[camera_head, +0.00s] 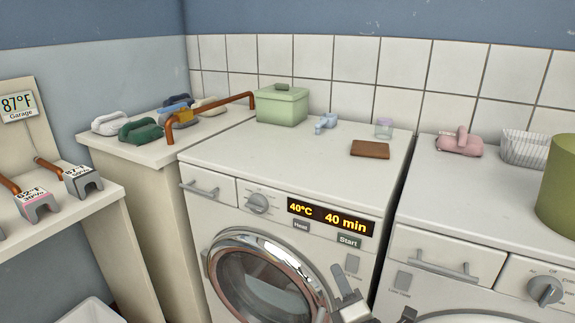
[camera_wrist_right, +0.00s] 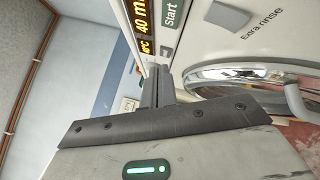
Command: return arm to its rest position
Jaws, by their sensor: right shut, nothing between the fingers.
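My right gripper (camera_head: 343,284) shows at the lower middle of the head view, in front of the middle washing machine (camera_head: 285,163). Its fingers point up, below the Start button (camera_head: 348,240) and to the right of the round door (camera_head: 265,285). In the right wrist view, the fingers (camera_wrist_right: 157,88) are together with nothing between them. The machine's lit display (camera_head: 330,217) reads 40°C and 40 min. The picture does not settle whether the gripper touches the machine's front. My left gripper is not in view.
A second machine (camera_head: 480,215) stands at the right, with a green cylinder (camera_head: 559,185) on top. A green box (camera_head: 282,104) and a brown slab (camera_head: 370,149) lie on the middle machine. A side cabinet (camera_head: 125,151) and a shelf (camera_head: 75,222) stand at the left.

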